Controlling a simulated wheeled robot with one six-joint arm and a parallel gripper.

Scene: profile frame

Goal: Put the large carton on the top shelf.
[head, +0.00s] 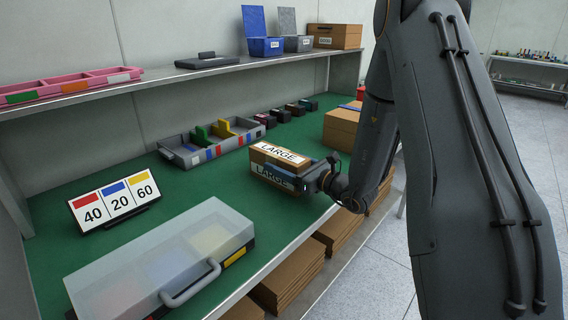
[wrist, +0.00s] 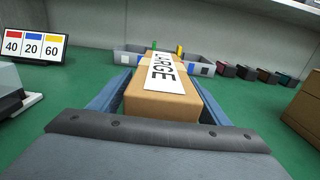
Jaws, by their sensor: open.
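The large carton (head: 281,157) is a brown box with white LARGE labels on its top and side. It stands on the green worktop (head: 200,190), near the front edge. My gripper (head: 290,176) reaches it from the right at low height. In the wrist view the carton (wrist: 163,90) lies between the two blue fingers of my open gripper (wrist: 160,97), one along each side. Whether the fingers touch it cannot be told. The top shelf (head: 150,84) runs above the back of the worktop.
The shelf holds a pink tray (head: 70,87), a dark flat device (head: 207,61), blue (head: 266,47) and grey bins (head: 298,44) with raised lids, and a brown box (head: 335,36). Bare shelf shows between tray and device. A grey divided tray (head: 212,142) and clear-lidded case (head: 165,260) stand on the worktop.

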